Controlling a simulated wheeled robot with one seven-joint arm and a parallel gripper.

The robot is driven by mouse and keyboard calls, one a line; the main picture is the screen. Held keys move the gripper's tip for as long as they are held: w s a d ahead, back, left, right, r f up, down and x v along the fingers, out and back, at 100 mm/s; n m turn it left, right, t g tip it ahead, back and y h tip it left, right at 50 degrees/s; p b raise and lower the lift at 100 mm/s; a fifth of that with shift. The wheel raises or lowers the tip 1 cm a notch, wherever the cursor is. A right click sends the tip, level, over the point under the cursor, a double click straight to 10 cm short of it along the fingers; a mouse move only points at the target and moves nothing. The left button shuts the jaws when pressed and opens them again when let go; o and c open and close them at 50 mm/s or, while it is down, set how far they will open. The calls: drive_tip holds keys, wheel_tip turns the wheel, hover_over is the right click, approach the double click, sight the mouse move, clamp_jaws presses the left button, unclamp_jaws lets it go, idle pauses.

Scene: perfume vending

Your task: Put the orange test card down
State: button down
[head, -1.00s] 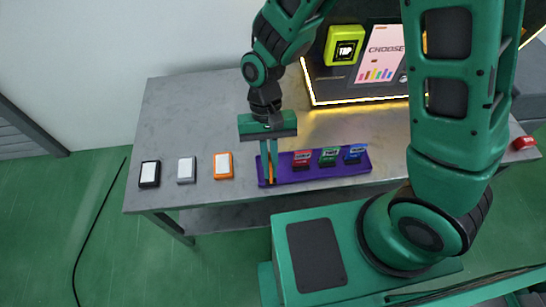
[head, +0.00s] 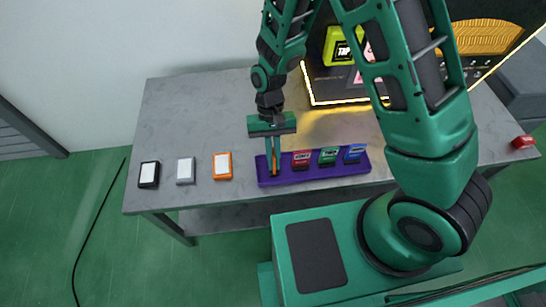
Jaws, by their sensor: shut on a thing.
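My gripper (head: 274,162) points down over the left end of the purple rack (head: 318,180). It is shut on the orange test card, of which only a thin orange sliver (head: 277,160) shows between the fingers. The card stands upright at the leftmost place of the rack, left of the red card (head: 301,159), green card (head: 328,156) and blue card (head: 353,153). The fingers hide most of the orange card, and I cannot tell whether its lower edge rests in the rack.
Black (head: 149,174), grey (head: 186,170) and orange (head: 222,165) white-topped blocks lie on the grey table (head: 190,110) to the left. A lit machine with a yellow-green panel (head: 343,46) stands behind. A red object (head: 522,142) lies far right.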

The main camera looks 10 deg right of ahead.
drive_tip(key=c, duration=1.9)
unclamp_jaws()
drive_tip(key=shift+c, duration=0.2)
drive_tip(key=v, duration=1.2)
drive_tip(key=d+r+m+t, duration=0.1)
drive_tip(key=d+r, duration=0.6)
drive_tip(key=d, duration=0.3)
drive_tip(key=s+d+r+m+t, duration=0.2)
drive_tip(key=d+r, duration=0.3)
drive_tip(key=d, duration=0.6)
drive_tip(key=s+d+r+m+t, duration=0.1)
drive_tip(key=s+d+r+m, duration=0.2)
drive_tip(key=s+d, duration=0.8)
drive_tip(key=s+r, duration=0.2)
drive_tip(key=s, duration=0.2)
drive_tip(key=shift+d, duration=0.35)
